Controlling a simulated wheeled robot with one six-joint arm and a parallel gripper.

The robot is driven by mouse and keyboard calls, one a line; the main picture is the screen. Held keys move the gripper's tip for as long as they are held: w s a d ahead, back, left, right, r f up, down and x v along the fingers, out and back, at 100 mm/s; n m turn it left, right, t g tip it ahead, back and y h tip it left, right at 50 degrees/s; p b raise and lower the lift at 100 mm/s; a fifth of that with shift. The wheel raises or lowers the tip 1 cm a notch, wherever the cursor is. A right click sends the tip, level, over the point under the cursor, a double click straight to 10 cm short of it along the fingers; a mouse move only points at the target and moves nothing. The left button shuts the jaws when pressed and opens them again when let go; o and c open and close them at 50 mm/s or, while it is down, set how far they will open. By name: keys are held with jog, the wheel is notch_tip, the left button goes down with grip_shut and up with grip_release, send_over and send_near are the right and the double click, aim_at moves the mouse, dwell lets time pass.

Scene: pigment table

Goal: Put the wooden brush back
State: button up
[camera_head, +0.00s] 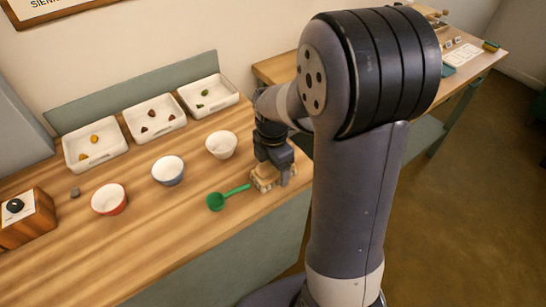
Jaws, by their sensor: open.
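A small pale wooden object (263,184), which looks like the wooden brush, is on the table near its front edge at the right end. My gripper (273,179) points down right over it, with the dark fingers at its sides. The jaws are open. The fingers and my arm hide part of the object, so I cannot tell whether they touch it.
A green scoop (226,198) lies just left of my gripper. A cream bowl (221,144), a blue-rimmed bowl (168,170) and a red-rimmed bowl (109,199) stand in a row. White trays (97,158) with pigment lumps stand behind. A wooden box (27,220) is at far left. A second table (478,66) is at right.

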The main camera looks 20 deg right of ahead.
notch_tip(320, 180, up, 12)
jog(key=shift+r, duration=0.1)
dwell(0.5)
notch_tip(320, 180, down, 12)
jog(key=shift+f, duration=0.2)
jog(key=shift+r, duration=1.7)
